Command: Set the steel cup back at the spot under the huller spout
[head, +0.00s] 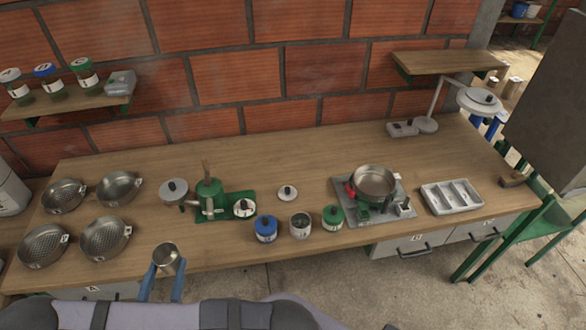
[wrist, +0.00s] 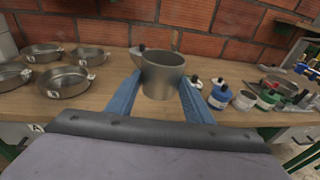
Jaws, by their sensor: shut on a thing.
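The steel cup (head: 166,256) is held upright between the blue fingers of my gripper (head: 166,268), at the front edge of the table, left of centre. In the wrist view the cup (wrist: 162,74) fills the middle, with a finger of my gripper (wrist: 160,92) on each side. The green huller (head: 209,190) appears to be the upright machine on a green base (head: 234,196), behind and to the right of the cup. A small pale spout-like part (head: 210,207) shows on its front. The cup is apart from it. The huller is largely hidden behind the cup in the wrist view.
Bare wood lies between cup and huller.

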